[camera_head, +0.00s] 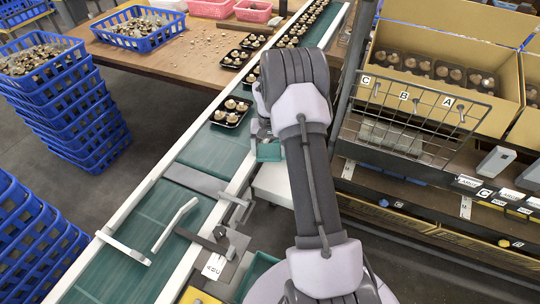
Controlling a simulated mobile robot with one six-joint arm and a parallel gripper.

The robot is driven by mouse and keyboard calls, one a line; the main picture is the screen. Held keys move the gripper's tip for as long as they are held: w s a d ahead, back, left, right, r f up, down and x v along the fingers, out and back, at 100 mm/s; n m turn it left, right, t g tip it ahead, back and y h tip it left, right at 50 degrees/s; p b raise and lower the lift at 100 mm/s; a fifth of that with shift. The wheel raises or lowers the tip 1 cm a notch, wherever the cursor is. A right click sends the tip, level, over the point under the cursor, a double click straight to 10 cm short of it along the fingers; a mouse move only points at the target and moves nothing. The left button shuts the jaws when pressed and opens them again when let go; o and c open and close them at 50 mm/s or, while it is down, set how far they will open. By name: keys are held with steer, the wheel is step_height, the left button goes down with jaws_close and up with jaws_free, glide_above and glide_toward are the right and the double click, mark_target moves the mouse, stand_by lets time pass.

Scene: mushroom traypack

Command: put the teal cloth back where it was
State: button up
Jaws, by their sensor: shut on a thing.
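My gripper (263,134) is at the end of my arm, by the right rail of the conveyor, partly hidden by my own wrist. It is shut on the teal cloth (269,152), which shows as a small teal patch just below it. The cloth is above or beside the conveyor's right edge; its exact height cannot be told. A teal-lined holder (256,272) is at the bottom, right of the conveyor and partly hidden by my arm.
The green conveyor (140,233) carries black mushroom trays (231,112) farther up. A white stopper handle (175,224) lies across its near part. Blue crates (75,110) are stacked left. A wire rack (425,125) and cardboard boxes (440,50) stand right.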

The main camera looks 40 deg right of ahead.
mark_target(268, 146)
steer(key=shift+w+d+f, duration=0.1)
steer(key=shift+w+d, duration=0.15)
steer(key=shift+w, duration=0.25)
steer(key=shift+w+d+f, duration=0.1)
steer(key=shift+w+d, duration=0.15)
steer(key=shift+w, duration=0.25)
steer(key=shift+f+b, duration=0.75)
steer(key=shift+f, duration=0.9)
